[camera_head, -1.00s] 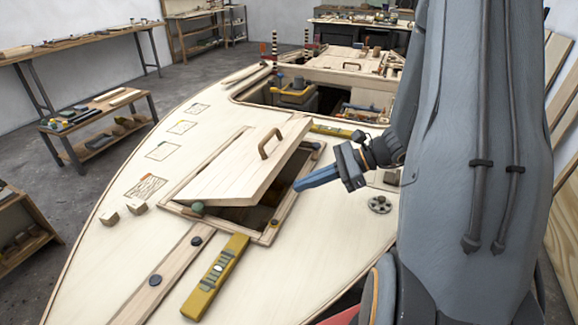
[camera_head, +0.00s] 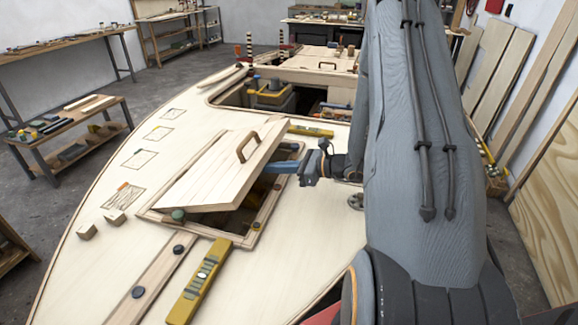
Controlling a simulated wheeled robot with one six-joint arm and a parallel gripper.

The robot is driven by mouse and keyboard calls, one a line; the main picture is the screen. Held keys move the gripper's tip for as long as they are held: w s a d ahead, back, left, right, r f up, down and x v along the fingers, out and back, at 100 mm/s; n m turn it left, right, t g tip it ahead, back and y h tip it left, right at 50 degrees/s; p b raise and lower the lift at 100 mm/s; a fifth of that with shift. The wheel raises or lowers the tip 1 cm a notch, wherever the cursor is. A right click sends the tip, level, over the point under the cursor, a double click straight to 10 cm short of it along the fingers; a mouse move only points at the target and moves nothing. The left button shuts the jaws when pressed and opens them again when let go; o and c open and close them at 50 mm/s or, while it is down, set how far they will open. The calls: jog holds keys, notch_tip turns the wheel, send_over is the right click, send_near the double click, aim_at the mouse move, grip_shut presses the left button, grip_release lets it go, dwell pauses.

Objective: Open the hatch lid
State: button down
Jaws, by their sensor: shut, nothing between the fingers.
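The hatch lid (camera_head: 218,178) is a pale plank panel with a brown arched handle (camera_head: 247,147). It stands partly open, its right side raised and its left side low at the frame. The hatch frame (camera_head: 246,240) surrounds a dark opening (camera_head: 240,215) under the lid. My gripper (camera_head: 272,167) is shut and empty. Its blue fingers reach left to the raised right edge of the lid, and their tips are partly hidden there. I cannot tell whether they touch the lid.
A yellow spirit level (camera_head: 200,280) lies on the deck in front of the hatch, and another yellow level (camera_head: 311,131) lies behind it. Two small wood blocks (camera_head: 87,231) are at the left. A larger open cockpit (camera_head: 235,97) lies farther back.

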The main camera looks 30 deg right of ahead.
aim_at(265, 158)
jog(key=r, duration=0.2)
jog(key=shift+w+a+r+p, duration=0.25)
jog(key=shift+r+p, duration=0.05)
jog(key=shift+p, duration=0.1)
jog(key=shift+w+a+r, duration=0.15)
jog(key=shift+w+r, duration=0.05)
jog(key=shift+r, duration=0.2)
